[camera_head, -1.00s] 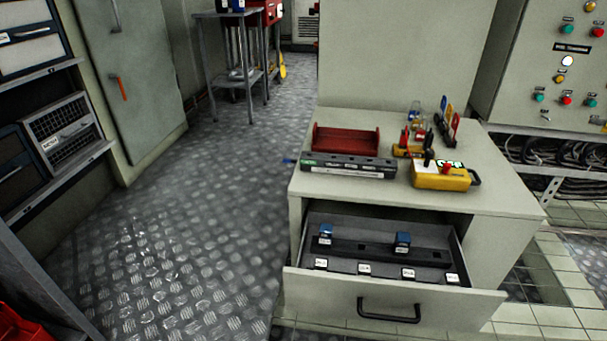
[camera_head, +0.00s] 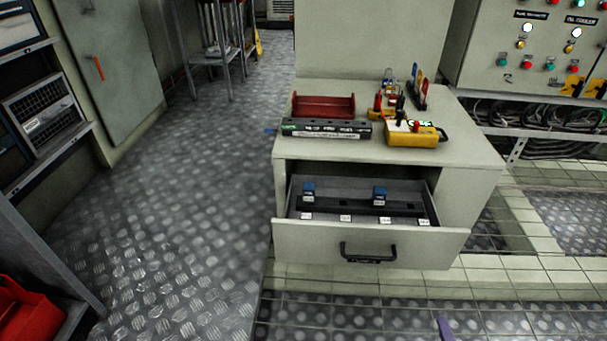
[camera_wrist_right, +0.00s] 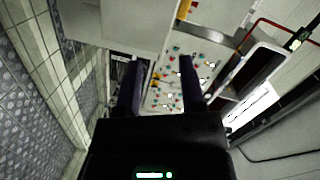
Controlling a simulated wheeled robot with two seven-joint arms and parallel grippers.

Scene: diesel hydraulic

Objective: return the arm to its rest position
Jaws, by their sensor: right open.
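My right gripper shows in the right wrist view (camera_wrist_right: 162,82) with its two dark fingers spread apart and nothing between them. In the head view only a small purple tip of it (camera_head: 445,328) shows at the bottom edge, over the floor in front of the cabinet and apart from it. The rest of the right arm is out of the picture. My left gripper is in neither view.
A pale cabinet (camera_head: 290,149) has its drawer (camera_head: 300,236) pulled open, with two blue-topped items inside. On top are a red tray (camera_head: 323,105), a black strip (camera_head: 326,128) and a yellow device (camera_head: 412,137). A control panel (camera_head: 540,50) stands right. Floor left is clear.

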